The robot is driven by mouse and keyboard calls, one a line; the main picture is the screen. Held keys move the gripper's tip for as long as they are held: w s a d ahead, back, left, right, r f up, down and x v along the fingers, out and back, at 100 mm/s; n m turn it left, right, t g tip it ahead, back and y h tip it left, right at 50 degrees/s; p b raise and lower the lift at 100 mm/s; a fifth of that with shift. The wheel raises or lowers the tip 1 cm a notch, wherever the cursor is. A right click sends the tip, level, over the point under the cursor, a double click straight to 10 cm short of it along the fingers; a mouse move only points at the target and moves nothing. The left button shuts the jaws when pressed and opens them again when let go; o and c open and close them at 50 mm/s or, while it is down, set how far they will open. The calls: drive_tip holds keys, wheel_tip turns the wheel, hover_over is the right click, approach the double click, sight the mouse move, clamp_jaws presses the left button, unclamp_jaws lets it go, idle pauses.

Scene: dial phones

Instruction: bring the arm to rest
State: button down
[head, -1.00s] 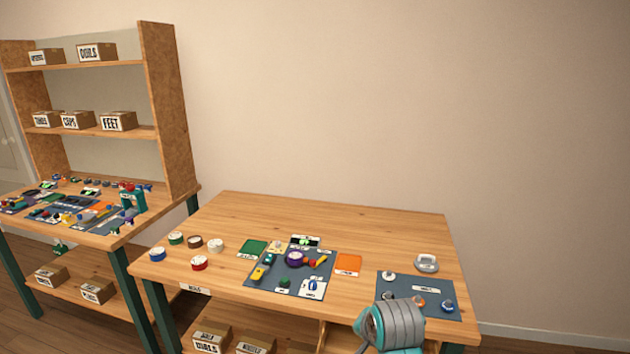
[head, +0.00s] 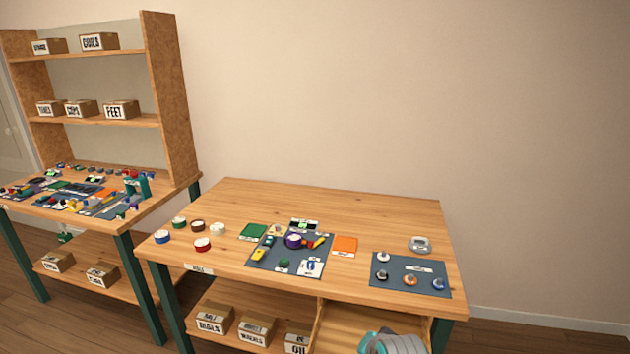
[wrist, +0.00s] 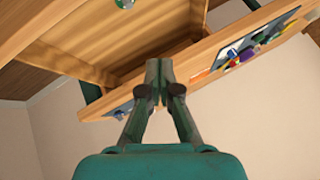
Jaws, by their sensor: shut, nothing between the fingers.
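My gripper (wrist: 159,80) shows in the wrist view with its two dark fingers together and nothing between them. Beyond the fingertips is the wooden edge of the work table, with part of the tabletop to the right. In the head view only a grey and teal part of my arm (head: 393,343) shows at the bottom edge, in front of the table (head: 330,193). The fingers are not visible in the head view.
The table bears a blue-grey mat (head: 327,258) with several parts, a second mat (head: 402,286) with knobs, and several round tins at the left. Labelled boxes (head: 215,319) stand on the shelf below. A second bench (head: 150,226) with a shelf rack stands at the left.

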drive_tip(key=s+d+f+n+t, duration=0.2)
drive_tip(key=s+f, duration=0.4)
drive_tip(key=s, duration=0.6)
drive_tip(key=s+d+f+n+t, duration=0.1)
drive_tip(key=s+d+f, duration=0.35)
drive_tip(key=s, duration=0.75)
drive_tip(key=s+r+n+t, duration=0.1)
drive_tip(key=s+r, duration=0.2)
drive_tip(key=s, duration=0.5)
drive_tip(key=s+r+n+t, duration=0.1)
drive_tip(key=s+r, duration=0.3)
drive_tip(key=s, duration=0.4)
drive_tip(key=s+r+n+t+h, duration=0.1)
drive_tip(key=s+r, duration=0.3)
drive_tip(key=s, duration=0.3)
drive_tip(key=shift+s+n+t, duration=0.3)
drive_tip(key=shift+s, duration=0.1)
